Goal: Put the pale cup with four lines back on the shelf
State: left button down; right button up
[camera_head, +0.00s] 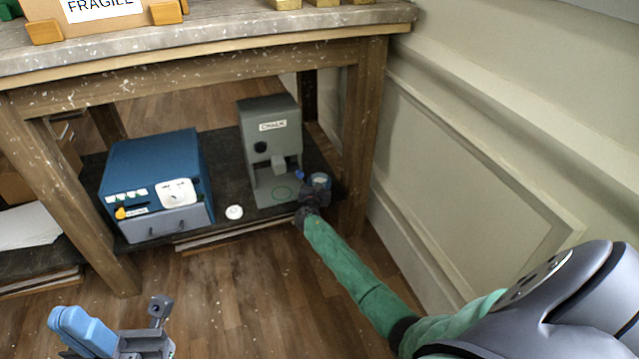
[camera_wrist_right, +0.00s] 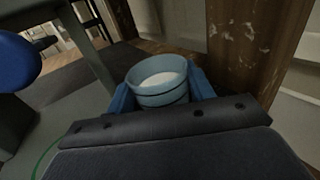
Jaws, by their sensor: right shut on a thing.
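A pale blue cup (camera_wrist_right: 158,82) with dark bands around it sits between the blue fingertips of my right gripper (camera_wrist_right: 162,92). It is upright or nearly so, with something whitish inside; its lower part is hidden, so I cannot count all its lines. In the head view the cup (camera_head: 320,181) is small, at the right end of the dark lower shelf (camera_head: 225,160), beside the grey machine. I cannot tell whether it touches the shelf. My right gripper (camera_head: 316,190) is shut on it. My left gripper (camera_head: 120,322) is open and empty at the lower left, over the floor.
The grey machine (camera_head: 268,110) labelled CHALK has a green circle (camera_head: 281,193) on its base. A blue box (camera_head: 155,165) with a drawer and a white round item (camera_head: 234,212) are left of it. A wooden table leg (camera_head: 362,130) stands close right of the cup; the tabletop (camera_head: 225,28) is above.

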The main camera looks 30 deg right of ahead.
jog(key=o, duration=0.9)
jog(key=shift+f, duration=0.1)
jog(key=shift+o, duration=0.5)
